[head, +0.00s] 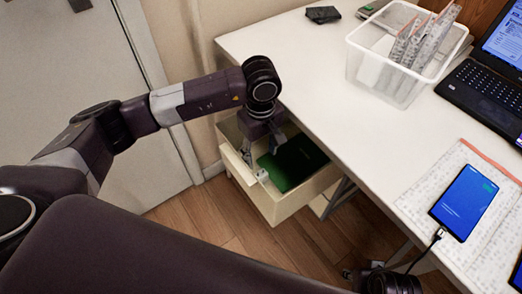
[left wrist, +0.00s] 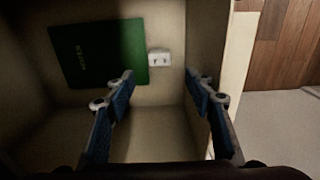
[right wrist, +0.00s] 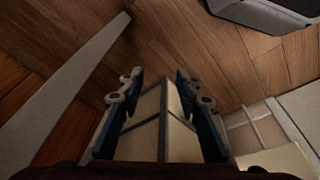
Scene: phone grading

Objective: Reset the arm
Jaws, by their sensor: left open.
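My left arm reaches across the head view to the open drawer (head: 259,200) under the desk. My left gripper (head: 266,150) points down at the drawer, and in the left wrist view (left wrist: 168,88) its fingers are apart with nothing between them. A green notebook (head: 296,163) lies in the drawer; it also shows in the left wrist view (left wrist: 97,52). A small white adapter (left wrist: 159,57) lies beside the notebook's edge, past the fingertips. My right gripper (right wrist: 158,82) has its fingers apart, with no object held between them. In the head view only a dark part of the right arm shows at the bottom.
The white desk (head: 300,70) holds a clear bin (head: 375,75) with wrapped packets, a laptop (head: 485,90) and a lit phone (head: 465,203) with a cable plugged in. The phone lies on a bubble-wrap sheet (head: 425,200). Wooden floor (head: 215,228) is clear left of the drawer.

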